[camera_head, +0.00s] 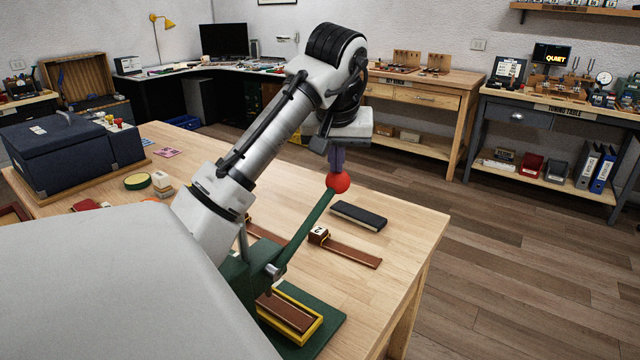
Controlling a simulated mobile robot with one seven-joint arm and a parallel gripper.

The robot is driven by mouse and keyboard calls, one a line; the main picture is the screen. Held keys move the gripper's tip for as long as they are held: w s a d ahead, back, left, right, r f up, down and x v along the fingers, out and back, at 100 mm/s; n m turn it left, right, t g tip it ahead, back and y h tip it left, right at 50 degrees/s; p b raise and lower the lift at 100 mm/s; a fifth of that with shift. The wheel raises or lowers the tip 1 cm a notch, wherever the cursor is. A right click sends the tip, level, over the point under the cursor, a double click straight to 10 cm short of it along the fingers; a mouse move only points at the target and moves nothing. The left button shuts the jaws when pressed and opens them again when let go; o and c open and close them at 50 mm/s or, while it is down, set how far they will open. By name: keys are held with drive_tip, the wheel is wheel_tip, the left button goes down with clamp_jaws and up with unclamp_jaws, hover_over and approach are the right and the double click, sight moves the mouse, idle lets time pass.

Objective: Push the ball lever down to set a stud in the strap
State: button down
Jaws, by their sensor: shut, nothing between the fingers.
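The red ball (338,183) tops the green lever (308,229), which slants up and to the right from the green press (262,262) on the wooden table. My gripper (337,168) points down right above the ball; its fingers are shut and empty. The tips look to be at the ball's top, but I cannot tell whether they touch it. A brown strap (285,312) lies in the yellow tray (317,333) on the press's green base (333,322). My own body hides the press's left side. No stud can be made out.
A dark block (358,216) lies right of the lever. Another brown strap (352,253) with a small numbered block (319,234) lies behind the press. A dark blue case (60,150) stands far left. The table's right front is clear.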

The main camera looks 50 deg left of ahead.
sight(340, 176)
drive_tip(key=shift+f, duration=0.15)
drive_tip(key=shift+b+x, duration=0.3)
drive_tip(key=shift+x, duration=0.6)
drive_tip(key=shift+w+d, duration=0.1)
drive_tip(key=shift+w, duration=0.1)
drive_tip(key=shift+w+f+b, duration=0.25)
drive_tip(key=shift+f+b, duration=0.15)
drive_tip(key=shift+f, duration=0.6)
